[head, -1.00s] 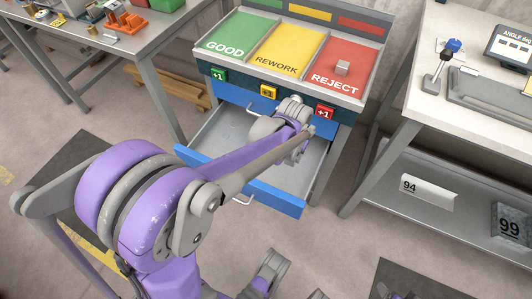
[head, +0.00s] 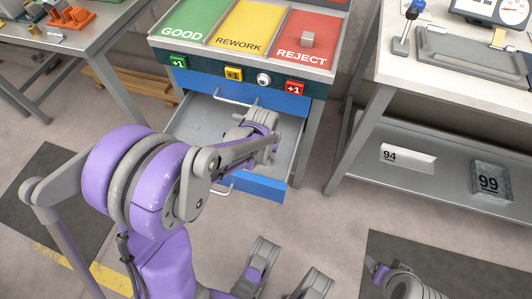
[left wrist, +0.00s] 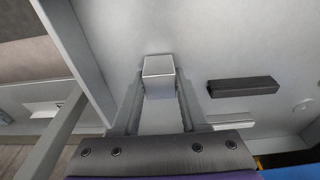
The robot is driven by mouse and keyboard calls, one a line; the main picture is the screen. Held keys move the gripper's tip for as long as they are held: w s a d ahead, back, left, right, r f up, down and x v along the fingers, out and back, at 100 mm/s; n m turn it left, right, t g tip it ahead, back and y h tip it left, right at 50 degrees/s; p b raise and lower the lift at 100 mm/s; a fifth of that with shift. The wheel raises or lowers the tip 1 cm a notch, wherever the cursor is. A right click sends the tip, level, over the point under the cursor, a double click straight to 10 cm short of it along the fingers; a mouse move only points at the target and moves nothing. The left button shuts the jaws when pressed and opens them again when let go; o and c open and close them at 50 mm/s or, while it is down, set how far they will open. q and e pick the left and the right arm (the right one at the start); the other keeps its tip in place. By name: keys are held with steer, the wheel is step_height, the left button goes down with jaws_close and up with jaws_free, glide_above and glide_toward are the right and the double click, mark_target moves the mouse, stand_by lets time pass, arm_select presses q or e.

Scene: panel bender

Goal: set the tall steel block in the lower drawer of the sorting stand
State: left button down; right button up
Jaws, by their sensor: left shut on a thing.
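The tall steel block (left wrist: 158,68) is between the two fingers of my left gripper (left wrist: 158,95) in the left wrist view, its pale top facing the camera. The gripper is shut on it, over the grey floor of the open lower drawer (head: 196,122). I cannot tell whether the block touches the drawer floor. In the head view my left gripper (head: 272,150) is at the drawer's right part, and my own arm hides the block. At the bottom right, parts of my right arm show, but its fingertips are unclear.
A dark bar (left wrist: 242,87) and a pale bar (left wrist: 230,119) show beside the block in the wrist view. The blue upper drawer (head: 268,97) is shut above.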

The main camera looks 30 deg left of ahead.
mark_target(264, 165)
arm_select(q)
steer(key=shift+f, duration=0.1)
steer(key=c, duration=0.9)
jaws_free()
steer(key=shift+f, duration=0.1)
steer(key=o, duration=0.5)
steer(key=shift+c, duration=0.2)
step_height(264, 165, up, 12)
steer(key=s+p, duration=0.2)
steer(key=p, duration=0.2)
steer(key=shift+m+t, duration=0.6)
steer(key=shift+m, duration=0.1)
steer(key=s+d+r, duration=0.1)
steer(key=s, duration=0.1)
steer(key=s+d+r, duration=0.1)
steer(key=s, duration=0.2)
steer(key=s+d+r, duration=0.1)
steer(key=s+d, duration=0.1)
steer(key=shift+s+d+r, duration=0.1)
steer(key=shift+s+r, duration=0.05)
steer(key=shift+s, duration=0.05)
steer(key=s+d+m+t, duration=0.1)
steer(key=s+d, duration=0.1)
steer(key=s, duration=0.6)
steer(key=shift+d+f+t, duration=0.3)
steer(key=shift+d, duration=0.05)
